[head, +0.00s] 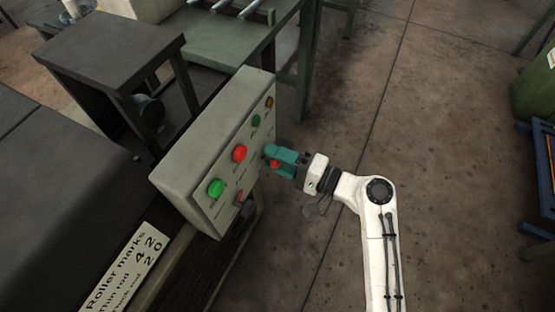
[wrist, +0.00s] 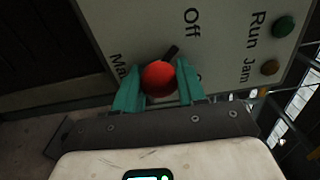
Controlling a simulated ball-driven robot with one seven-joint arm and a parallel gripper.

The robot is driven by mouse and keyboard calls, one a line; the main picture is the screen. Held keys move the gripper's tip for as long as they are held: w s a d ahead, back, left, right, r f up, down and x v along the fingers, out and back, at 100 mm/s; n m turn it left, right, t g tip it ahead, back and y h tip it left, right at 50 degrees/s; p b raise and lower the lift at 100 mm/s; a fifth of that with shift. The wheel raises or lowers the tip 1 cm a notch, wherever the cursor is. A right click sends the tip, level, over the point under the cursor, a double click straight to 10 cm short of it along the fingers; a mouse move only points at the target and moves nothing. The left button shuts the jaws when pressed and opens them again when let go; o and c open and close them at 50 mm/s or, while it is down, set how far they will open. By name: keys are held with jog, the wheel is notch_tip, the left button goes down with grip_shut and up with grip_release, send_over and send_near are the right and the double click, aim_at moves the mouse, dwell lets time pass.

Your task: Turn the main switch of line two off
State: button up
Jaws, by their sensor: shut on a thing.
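The main switch is a round red knob (wrist: 159,78) on the grey control panel (wrist: 130,30) in the wrist view. My gripper (wrist: 158,86) is shut on it, with one teal finger on each side. A short black bar shows beyond the knob, slanting up and right, towards the word "Off". A label starting "Ma" is partly hidden by the left finger. In the head view my gripper (head: 274,156) is at the right side of the panel (head: 190,165), with a bit of red at its tips. No line number is readable on the panel.
The panel's face carries a large red button (head: 240,152), a green button (head: 216,187), smaller green (head: 256,120) and amber (head: 269,102) ones, and a small red one (head: 239,196). A "Roller marks" sign (head: 128,268) is lower left.

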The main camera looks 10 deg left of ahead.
jog(key=shift+f+n, duration=0.1)
jog(key=shift+n, duration=0.2)
jog(key=o, duration=1)
jog(key=v, duration=1)
jog(key=shift+s+d+p, duration=0.15)
jog(key=shift+d+p, duration=0.2)
jog(key=shift+p, duration=0.05)
